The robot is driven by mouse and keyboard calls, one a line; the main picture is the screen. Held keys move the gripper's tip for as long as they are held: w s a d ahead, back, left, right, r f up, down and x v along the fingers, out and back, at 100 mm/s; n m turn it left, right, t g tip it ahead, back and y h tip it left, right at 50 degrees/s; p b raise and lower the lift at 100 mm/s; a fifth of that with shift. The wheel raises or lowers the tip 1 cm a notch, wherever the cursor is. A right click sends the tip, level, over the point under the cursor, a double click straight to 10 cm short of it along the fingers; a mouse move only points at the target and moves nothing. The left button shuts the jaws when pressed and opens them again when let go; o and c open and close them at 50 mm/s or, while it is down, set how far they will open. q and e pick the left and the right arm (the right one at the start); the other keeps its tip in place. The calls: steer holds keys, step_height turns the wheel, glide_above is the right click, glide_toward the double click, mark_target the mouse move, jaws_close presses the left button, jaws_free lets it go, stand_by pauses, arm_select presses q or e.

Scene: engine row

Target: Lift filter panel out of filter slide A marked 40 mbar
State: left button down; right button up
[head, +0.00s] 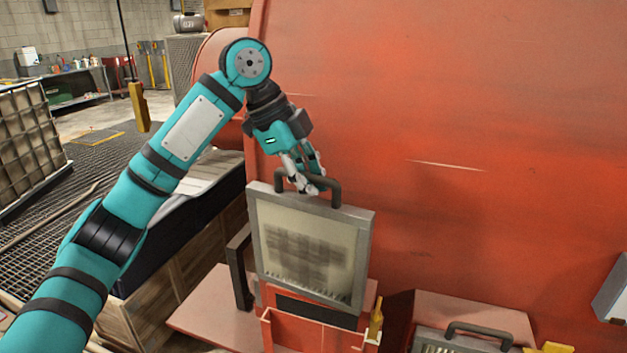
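The filter panel (311,248) has a grey frame, a pale, dirty mesh and a dark handle on top. It is upright and slightly tilted, in front of the large red housing. My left gripper (305,185) is at the panel's handle (334,192), with its fingers closed around the bar. The panel's lower edge is near a red slide frame (300,333) with a dark slot; I cannot tell whether the edge is clear of it. No 40 mbar marking is readable.
A second panel with a dark handle (480,332) sits low at the right. A yellow lever (376,318) stands beside the slide. The large red housing (480,120) fills the background. A wooden crate (185,275) is left of the slide.

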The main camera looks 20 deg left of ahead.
arm_select(q)
steer(key=s, duration=1.3)
steer(key=shift+s+a+b, duration=0.25)
steer(key=shift+s+b, duration=0.1)
steer(key=shift+b, duration=0.1)
